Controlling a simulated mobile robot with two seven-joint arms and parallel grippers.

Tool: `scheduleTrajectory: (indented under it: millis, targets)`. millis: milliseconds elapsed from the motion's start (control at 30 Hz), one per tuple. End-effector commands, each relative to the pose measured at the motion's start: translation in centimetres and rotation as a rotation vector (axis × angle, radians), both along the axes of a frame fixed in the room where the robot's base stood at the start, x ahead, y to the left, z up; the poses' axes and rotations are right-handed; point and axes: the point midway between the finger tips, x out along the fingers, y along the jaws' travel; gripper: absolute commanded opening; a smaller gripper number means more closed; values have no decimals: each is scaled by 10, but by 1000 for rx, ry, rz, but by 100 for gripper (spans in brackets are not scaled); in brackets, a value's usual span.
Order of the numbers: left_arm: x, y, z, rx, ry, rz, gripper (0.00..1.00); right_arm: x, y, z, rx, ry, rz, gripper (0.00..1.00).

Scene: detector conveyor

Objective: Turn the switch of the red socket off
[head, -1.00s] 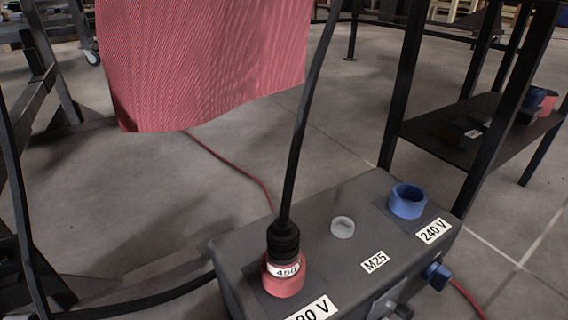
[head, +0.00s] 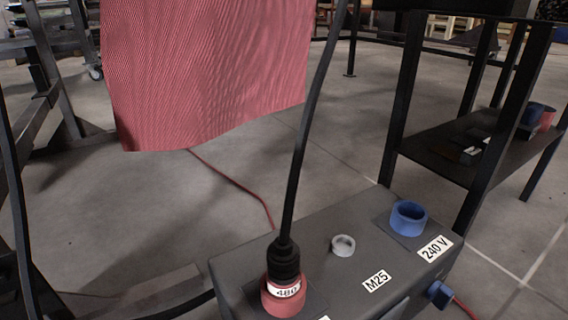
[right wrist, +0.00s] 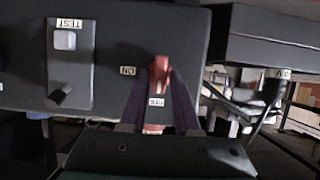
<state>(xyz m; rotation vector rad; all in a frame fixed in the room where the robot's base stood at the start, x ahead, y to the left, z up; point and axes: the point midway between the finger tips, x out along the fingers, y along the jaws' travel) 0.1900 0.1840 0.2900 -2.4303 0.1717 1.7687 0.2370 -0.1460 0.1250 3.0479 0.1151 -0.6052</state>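The red socket (head: 284,300) is on top of a dark grey box (head: 330,270). A black plug (head: 284,258) with a cable rising from it sits in the socket. In the right wrist view, a red switch handle (right wrist: 159,72) is on the box's dark face, with an upside-down "ON" label (right wrist: 127,70) to its left and an "OFF" label (right wrist: 156,102) below it. My right gripper (right wrist: 160,82) has one dark finger on each side of the handle. Whether the fingers press on it I cannot tell. Neither gripper shows in the head view, which also leaves out the red socket's switch.
A blue socket (head: 408,218) and a blue switch (head: 439,293) are on the same box. A grey TEST panel (right wrist: 70,62) with a dark knob is left of the handle. A red cloth (head: 205,70) hangs behind the box. A black shelf (head: 450,150) stands at the right.

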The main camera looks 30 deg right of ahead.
Motion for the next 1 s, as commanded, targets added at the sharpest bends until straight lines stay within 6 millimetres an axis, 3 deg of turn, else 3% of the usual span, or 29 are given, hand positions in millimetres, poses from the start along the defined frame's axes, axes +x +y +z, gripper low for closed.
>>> scheduleTrajectory:
  millis: [167, 467, 800, 1000]
  targets:
    - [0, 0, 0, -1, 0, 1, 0, 0, 0, 0, 1, 0, 0, 50]
    - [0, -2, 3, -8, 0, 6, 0, -4, 0, 3, 1, 1, 0, 50]
    - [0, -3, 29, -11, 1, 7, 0, -62, -5, 28, 1, 5, -1, 50]
    - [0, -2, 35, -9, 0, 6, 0, -87, -6, 37, 1, 2, 0, 50]
